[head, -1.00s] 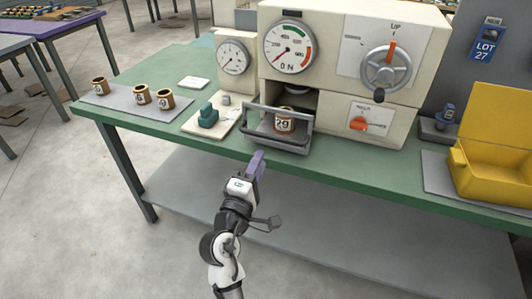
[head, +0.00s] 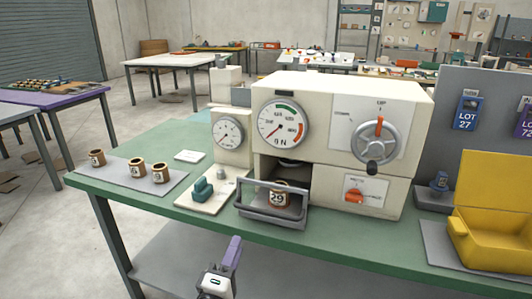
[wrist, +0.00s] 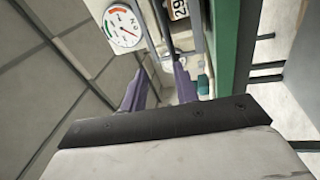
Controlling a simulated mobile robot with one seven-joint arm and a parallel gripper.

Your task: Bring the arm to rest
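My gripper (head: 234,250) is at the bottom middle of the head view, in front of the green bench's front edge and below the tray. It touches nothing that I can see. In the wrist view its two purple fingers (wrist: 159,80) stand apart with nothing visible between them, so it is open and empty. The winder (head: 330,115) stands on the bench. A spool marked 29 (head: 278,200) sits in the winder's handled tray (head: 270,217), and part of it also shows at the top of the wrist view (wrist: 180,9).
The floor in front at left is clear.

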